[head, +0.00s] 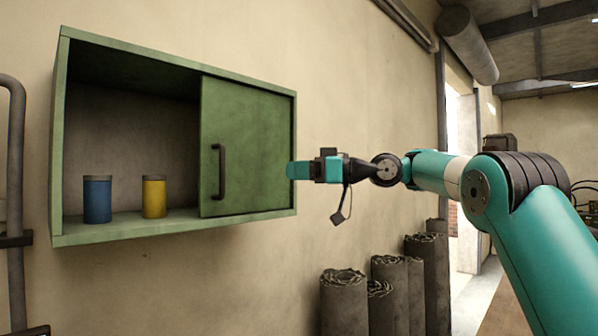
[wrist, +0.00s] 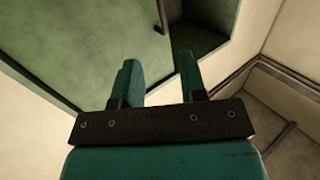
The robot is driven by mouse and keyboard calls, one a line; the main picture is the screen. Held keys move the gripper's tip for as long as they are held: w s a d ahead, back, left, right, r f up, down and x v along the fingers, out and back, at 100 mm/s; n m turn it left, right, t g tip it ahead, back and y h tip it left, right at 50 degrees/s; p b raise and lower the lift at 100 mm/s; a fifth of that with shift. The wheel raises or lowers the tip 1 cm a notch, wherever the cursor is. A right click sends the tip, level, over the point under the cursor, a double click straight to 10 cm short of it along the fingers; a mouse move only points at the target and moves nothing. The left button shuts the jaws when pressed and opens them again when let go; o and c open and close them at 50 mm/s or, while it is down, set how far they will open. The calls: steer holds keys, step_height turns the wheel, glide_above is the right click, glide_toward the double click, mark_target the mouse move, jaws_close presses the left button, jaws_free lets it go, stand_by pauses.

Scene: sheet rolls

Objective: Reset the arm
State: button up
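My gripper (head: 292,170) is at the right edge of the green wall cabinet in the head view, with my teal arm reaching in from the right. In the wrist view my gripper (wrist: 160,82) has its two teal fingers apart, with nothing between them. The green cabinet (head: 160,232) has a sliding door (head: 262,140) with a dark handle (head: 218,172). The door covers the right part and the left part is open. The door also shows in the wrist view (wrist: 90,40), beyond the fingers.
A blue can (head: 97,200) and a yellow can (head: 154,198) stand upright inside the cabinet's open left part. Several dark sheet rolls (head: 345,300) stand against the wall below my gripper. A grey pipe (head: 16,190) runs up the wall at left. A doorway opens behind my arm.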

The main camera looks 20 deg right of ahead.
steer(key=shift+a, duration=0.15)
steer(key=s+a+f+m+g+h+b, duration=0.25)
steer(key=s+a+f, duration=0.4)
steer(key=f, duration=0.35)
steer(key=s+a+f+m+g+h+b, duration=0.1)
steer(key=s+a+f+h+b, duration=0.3)
steer(key=s+f, duration=0.4)
steer(key=s+d+f+m+g+h+b, duration=0.1)
steer(key=s+f+g+h+b, duration=0.3)
steer(key=s+f, duration=1.7)
steer(key=s+d+g, duration=0.1)
steer(key=s, duration=0.2)
steer(key=shift+d+f+g+h, duration=0.15)
steer(key=shift+f+g+h, duration=0.05)
steer(key=shift+g+h, duration=0.15)
